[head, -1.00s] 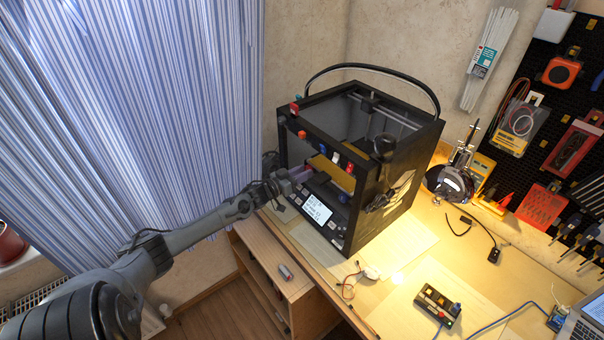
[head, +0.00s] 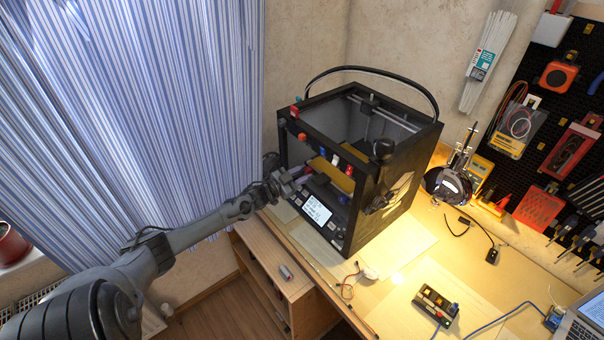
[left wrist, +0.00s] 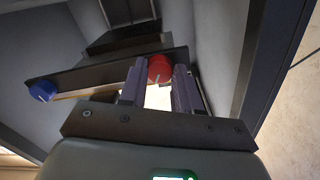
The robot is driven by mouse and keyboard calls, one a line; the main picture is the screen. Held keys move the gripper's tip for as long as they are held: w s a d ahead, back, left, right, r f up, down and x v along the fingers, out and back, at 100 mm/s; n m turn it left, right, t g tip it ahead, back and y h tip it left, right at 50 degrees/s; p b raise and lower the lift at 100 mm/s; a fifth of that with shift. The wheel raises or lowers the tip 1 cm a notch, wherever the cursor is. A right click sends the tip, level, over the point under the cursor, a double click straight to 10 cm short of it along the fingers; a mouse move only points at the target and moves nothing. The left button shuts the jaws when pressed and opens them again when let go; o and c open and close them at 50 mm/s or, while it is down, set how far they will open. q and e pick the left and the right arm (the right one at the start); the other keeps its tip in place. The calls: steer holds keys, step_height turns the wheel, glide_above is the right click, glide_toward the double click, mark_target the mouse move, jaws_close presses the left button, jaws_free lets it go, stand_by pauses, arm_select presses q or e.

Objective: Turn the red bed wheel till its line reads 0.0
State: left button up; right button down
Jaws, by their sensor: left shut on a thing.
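The red bed wheel (left wrist: 160,68) sits under the front edge of the printer bed, between the fingertips of my left gripper (left wrist: 156,82). The gripper is shut on it. A pale line shows on the wheel's near side; no number can be read. A blue wheel (left wrist: 42,90) sits at the other end of the dark bed bar (left wrist: 95,76). In the head view my left gripper (head: 293,181) reaches into the open front of the black printer (head: 366,228), and the held wheel cannot be made out there. My right gripper is not in view.
The printer's screen (head: 317,209) is lit, with text too small to read. The printer frame's posts stand close around my left gripper. A drawer cabinet (head: 262,256) is below. A small button box (head: 436,303) lies on the desk at the right.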

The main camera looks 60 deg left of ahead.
arm_select(q)
steer(key=m, duration=0.5)
steer(key=shift+r+m, duration=0.1)
steer(key=shift+m, duration=0.2)
steer(key=m, duration=0.5)
steer(key=shift+r+m, duration=0.1)
steer(key=shift+m, duration=0.2)
steer(key=o, duration=1.1)
steer(key=shift+c, duration=0.2)
steer(key=shift+p, duration=0.3)
